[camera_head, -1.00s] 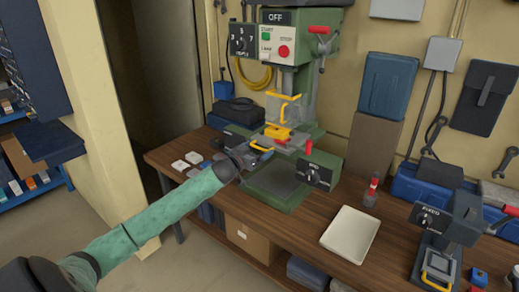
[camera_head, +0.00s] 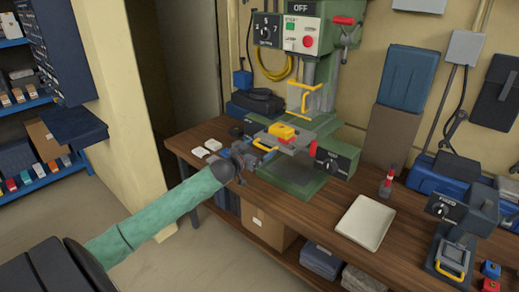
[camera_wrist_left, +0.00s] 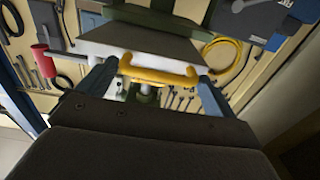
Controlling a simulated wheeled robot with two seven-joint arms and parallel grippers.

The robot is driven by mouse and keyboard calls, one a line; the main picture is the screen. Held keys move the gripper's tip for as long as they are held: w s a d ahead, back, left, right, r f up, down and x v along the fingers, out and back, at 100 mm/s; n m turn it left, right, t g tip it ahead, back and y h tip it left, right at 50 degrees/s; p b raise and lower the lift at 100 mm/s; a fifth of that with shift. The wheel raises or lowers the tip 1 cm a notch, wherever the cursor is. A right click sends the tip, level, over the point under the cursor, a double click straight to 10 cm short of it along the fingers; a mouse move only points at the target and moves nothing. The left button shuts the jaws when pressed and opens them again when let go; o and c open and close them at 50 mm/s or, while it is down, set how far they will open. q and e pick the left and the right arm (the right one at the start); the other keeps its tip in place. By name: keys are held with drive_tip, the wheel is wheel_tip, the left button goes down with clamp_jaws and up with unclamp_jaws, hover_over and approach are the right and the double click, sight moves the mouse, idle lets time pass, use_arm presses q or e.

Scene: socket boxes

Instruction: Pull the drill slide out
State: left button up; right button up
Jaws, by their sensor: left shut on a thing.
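The green drill press (camera_head: 322,75) stands on the wooden bench. Its slide (camera_head: 290,143), a grey plate carrying a yellow block (camera_head: 283,131), sticks out to the front left above the green base. My left gripper (camera_head: 258,152) is at the slide's front left edge. In the left wrist view the slide's yellow handle (camera_wrist_left: 158,74) lies crosswise between the two fingers of my left gripper (camera_wrist_left: 155,82), which is shut on it. The grey slide plate (camera_wrist_left: 140,45) is just beyond the handle. My right gripper is not in view.
A dark knob box (camera_head: 337,158) and a red knob (camera_head: 313,149) are on the press's right side. A white tray (camera_head: 366,222) and a small press with a yellow handle (camera_head: 450,271) are further right. Small white items (camera_head: 205,147) lie left of my gripper.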

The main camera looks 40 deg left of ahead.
use_arm(q)
drive_tip(key=o, duration=1.1)
drive_tip(key=shift+d, duration=0.15)
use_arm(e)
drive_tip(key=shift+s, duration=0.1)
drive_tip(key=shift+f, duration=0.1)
use_arm(q)
drive_tip(key=shift+s+a+b, duration=0.15)
drive_tip(key=shift+s+b, duration=0.7)
drive_tip(key=shift+s, duration=1.1)
drive_tip(key=shift+s+a+b, duration=0.15)
drive_tip(key=shift+s+b, duration=0.7)
drive_tip(key=shift+s, duration=1.1)
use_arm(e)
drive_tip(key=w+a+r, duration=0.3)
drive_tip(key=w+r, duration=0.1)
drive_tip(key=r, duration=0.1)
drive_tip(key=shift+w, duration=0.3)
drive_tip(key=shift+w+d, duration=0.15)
